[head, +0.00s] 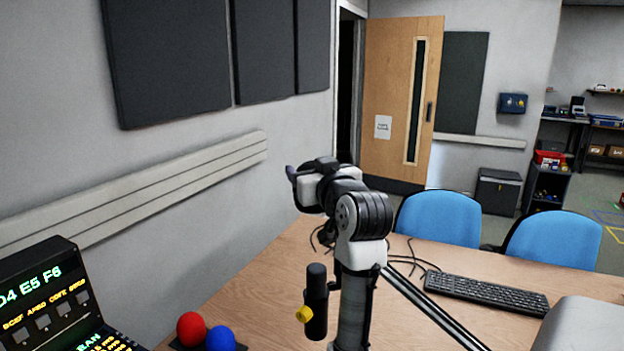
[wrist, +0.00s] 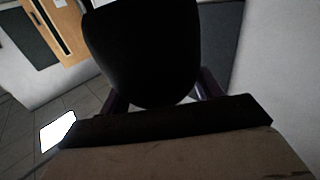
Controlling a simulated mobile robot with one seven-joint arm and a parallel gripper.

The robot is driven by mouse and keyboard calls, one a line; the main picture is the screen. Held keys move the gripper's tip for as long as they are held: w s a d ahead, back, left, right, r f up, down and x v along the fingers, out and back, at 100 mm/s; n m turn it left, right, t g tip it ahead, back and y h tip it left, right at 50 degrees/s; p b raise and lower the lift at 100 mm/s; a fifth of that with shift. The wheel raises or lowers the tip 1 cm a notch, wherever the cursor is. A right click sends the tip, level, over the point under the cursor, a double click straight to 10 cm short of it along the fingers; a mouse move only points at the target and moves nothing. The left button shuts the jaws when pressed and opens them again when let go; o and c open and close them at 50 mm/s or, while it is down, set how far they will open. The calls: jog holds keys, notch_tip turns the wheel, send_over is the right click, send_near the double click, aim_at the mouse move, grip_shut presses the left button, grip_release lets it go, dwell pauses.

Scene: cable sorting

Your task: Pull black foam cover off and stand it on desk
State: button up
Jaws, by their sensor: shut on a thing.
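My gripper (wrist: 162,92) is shut on a large, dark, rounded thing, which looks like the black foam cover (wrist: 142,48). The cover fills the upper middle of the wrist view, with a finger on each side of its lower end. In the head view my gripper (head: 293,175) is raised above the far part of the wooden desk (head: 255,290), pointing away to the left. The cover is not clearly visible there, behind my wrist. A black upright cylinder with a yellow knob (head: 316,303) shows left of my arm; I cannot tell whether the cover came from it.
A red ball (head: 191,328) and a blue ball (head: 220,340) are at the front left, beside a black lit console (head: 45,300). A keyboard (head: 487,291) and loose cables (head: 412,262) lie on the desk. Blue chairs (head: 437,217) stand behind it. A wall rises at left.

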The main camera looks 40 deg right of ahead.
jog(key=shift+r, duration=3.8)
